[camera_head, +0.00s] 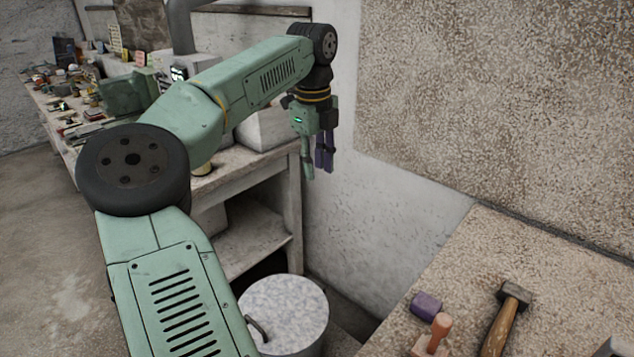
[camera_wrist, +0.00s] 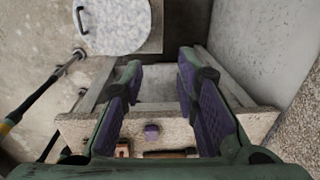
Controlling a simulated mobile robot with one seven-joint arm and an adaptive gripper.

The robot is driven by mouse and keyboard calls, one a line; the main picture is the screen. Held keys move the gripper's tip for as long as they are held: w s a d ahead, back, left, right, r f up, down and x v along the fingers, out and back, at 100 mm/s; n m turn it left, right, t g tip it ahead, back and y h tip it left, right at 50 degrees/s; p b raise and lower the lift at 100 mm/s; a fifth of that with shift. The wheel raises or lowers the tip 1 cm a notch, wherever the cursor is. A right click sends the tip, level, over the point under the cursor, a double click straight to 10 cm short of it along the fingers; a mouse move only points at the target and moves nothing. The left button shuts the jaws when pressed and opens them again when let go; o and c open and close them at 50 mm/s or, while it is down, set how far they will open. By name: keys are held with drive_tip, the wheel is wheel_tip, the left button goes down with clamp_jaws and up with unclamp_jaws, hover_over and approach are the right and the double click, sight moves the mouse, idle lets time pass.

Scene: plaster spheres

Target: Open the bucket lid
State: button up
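The bucket stands low at the bottom centre of the head view, with a pale, speckled round lid (camera_head: 287,308) lying on it. A dark curved handle (camera_head: 257,328) shows at the lid's left edge. In the wrist view the lid (camera_wrist: 120,28) is at the upper left, with its handle (camera_wrist: 80,18) on the left side. My gripper (camera_head: 316,170) hangs with its fingers down, well above the bucket and apart from it. In the wrist view its fingers (camera_wrist: 162,72) are spread, with nothing between them. Most of the bucket's body is hidden.
A speckled worktop (camera_head: 455,275) at the right holds a purple block (camera_head: 426,305), a hammer (camera_head: 503,325) and a wooden-handled tool (camera_head: 438,335). A cluttered bench (camera_head: 240,165) with a shelf stands at the left behind my arm. A wall is behind my gripper.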

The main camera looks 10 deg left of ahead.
wheel_tip(320, 180, up, 5)
drive_tip(key=shift+s+r, duration=0.1)
idle(0.3)
